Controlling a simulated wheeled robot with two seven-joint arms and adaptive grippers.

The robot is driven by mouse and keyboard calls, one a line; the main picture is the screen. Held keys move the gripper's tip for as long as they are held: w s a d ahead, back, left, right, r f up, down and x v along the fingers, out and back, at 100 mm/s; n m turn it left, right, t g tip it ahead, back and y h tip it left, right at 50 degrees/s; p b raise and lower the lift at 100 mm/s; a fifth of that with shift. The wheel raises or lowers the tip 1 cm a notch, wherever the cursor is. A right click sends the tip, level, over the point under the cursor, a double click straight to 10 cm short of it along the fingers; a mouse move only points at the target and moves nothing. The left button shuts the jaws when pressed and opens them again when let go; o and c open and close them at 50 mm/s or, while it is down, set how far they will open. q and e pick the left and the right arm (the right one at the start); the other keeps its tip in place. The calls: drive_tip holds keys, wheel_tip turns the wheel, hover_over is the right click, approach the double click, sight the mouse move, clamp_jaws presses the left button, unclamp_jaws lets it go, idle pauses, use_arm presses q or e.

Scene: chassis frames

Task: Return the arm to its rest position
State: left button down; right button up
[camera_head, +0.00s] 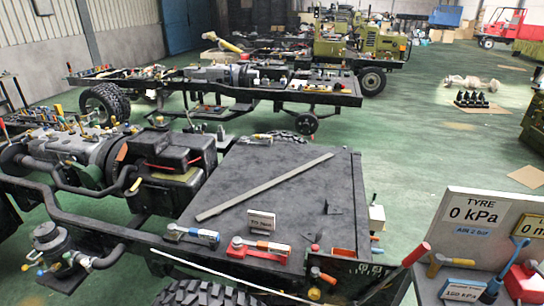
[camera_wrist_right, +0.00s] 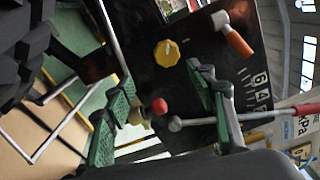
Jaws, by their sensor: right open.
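My right gripper (camera_wrist_right: 163,80) shows in the right wrist view with its two green-padded fingers spread apart. It is open and nothing is between the pads that I can make out as held. A red ball knob (camera_wrist_right: 159,106) and a grey ball-ended bar (camera_wrist_right: 175,124) show between and just behind the fingers. A yellow knob (camera_wrist_right: 167,53) on a dark panel lies beyond the fingertips. Neither arm shows in the head view, so my left gripper is out of sight.
A black chassis deck (camera_head: 270,175) with a long flat bar and torque tools fills the head view's centre. A red-handled lever (camera_head: 416,254) rises at its front right corner, beside a tyre gauge board (camera_head: 478,225).

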drive_tip(key=s+d+f+n+g+y, duration=0.2)
drive_tip(key=s+f+n, duration=0.45)
drive_tip(key=f, duration=0.45)
drive_tip(key=s+d+f+n+g+y+p, duration=0.1)
drive_tip(key=s+d+f+n+g+y, duration=0.15)
drive_tip(key=s+f+n, duration=0.5)
drive_tip(key=s+d+f+n+g+y, duration=0.25)
drive_tip(key=s+f, duration=0.45)
drive_tip(key=f, duration=0.7)
drive_tip(key=s+d+f+n+g+h, duration=0.1)
drive_tip(key=s+d+f+n+g, duration=0.1)
drive_tip(key=s, duration=0.9)
drive_tip(key=s+d+f+n+g+p, duration=0.1)
drive_tip(key=s+d+f+n+g, duration=0.2)
drive_tip(key=s, duration=0.9)
drive_tip(key=s+d+f+n+g+h, duration=0.1)
drive_tip(key=s+d+f+n+g, duration=0.2)
drive_tip(key=s, duration=0.9)
drive_tip(key=d+f+g, duration=0.2)
drive_tip(key=d+f, duration=0.1)
drive_tip(key=f, duration=0.1)
drive_tip(key=shift+s+h, duration=0.15)
drive_tip(key=shift+h, duration=0.15)
